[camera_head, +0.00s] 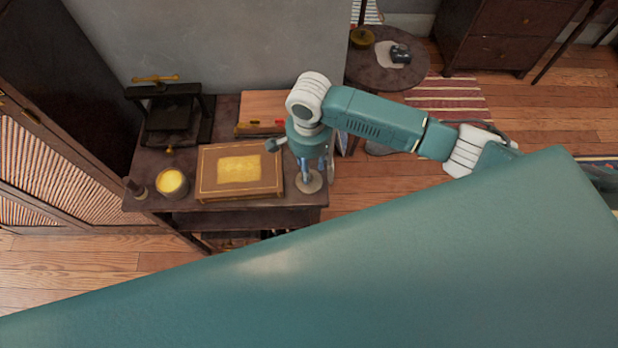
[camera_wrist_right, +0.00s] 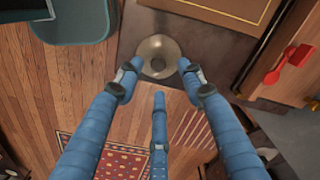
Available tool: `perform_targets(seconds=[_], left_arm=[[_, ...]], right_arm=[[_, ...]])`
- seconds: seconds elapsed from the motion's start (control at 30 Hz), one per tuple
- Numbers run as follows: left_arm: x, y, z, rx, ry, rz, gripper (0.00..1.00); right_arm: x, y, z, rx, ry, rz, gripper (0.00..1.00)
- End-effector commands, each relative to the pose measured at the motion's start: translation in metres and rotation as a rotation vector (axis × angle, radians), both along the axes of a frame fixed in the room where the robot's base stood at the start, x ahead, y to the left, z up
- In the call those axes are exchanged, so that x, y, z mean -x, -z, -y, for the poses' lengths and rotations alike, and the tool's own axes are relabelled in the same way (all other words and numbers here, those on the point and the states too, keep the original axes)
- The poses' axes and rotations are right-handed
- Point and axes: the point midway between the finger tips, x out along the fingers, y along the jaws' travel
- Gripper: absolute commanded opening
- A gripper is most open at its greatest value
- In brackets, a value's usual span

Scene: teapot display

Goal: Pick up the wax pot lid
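The wax pot lid is a round, pale disc (camera_head: 312,184) lying near the right front corner of the dark table. In the right wrist view the lid (camera_wrist_right: 158,48) shows with a darker centre, close to the table's edge. My right gripper (camera_head: 308,172) points down over the lid. In the right wrist view its blue fingers (camera_wrist_right: 158,75) are spread apart with nothing held; two tips overlap the lid's sides in the picture. I cannot tell whether they touch it. The open wax pot (camera_head: 172,183) with yellow wax stands at the table's left. My left gripper is not in view.
A large brown book (camera_head: 210,188) with a gold panel lies left of the lid. A black press (camera_head: 170,115) and a wooden board (camera_head: 275,105) with a red-handled tool stand behind. A round side table (camera_head: 380,75) is at the back right.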

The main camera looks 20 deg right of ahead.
Motion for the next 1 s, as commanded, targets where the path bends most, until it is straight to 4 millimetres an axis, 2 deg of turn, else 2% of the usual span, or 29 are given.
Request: perform_targets(seconds=[0.1, 0.23, 0.53, 0.57, 0.73, 1.0], left_arm=[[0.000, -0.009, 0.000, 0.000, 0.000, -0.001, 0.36], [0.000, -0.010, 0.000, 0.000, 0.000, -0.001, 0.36], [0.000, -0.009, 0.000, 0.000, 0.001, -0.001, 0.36], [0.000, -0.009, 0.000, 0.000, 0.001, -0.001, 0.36], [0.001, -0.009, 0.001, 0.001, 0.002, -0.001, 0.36], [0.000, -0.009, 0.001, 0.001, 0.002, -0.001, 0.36]], right_arm=[[0.003, 0.017, -0.001, 0.002, -0.001, -0.004, 0.39], [0.003, 0.035, -0.001, 0.001, -0.001, -0.003, 0.39], [0.002, 0.041, -0.001, 0.001, -0.002, 0.000, 0.39], [0.002, 0.041, -0.001, 0.001, -0.002, 0.000, 0.35], [0.002, 0.041, -0.001, 0.000, -0.002, 0.000, 0.01], [0.002, 0.041, -0.001, 0.000, -0.002, 0.000, 0.00]])
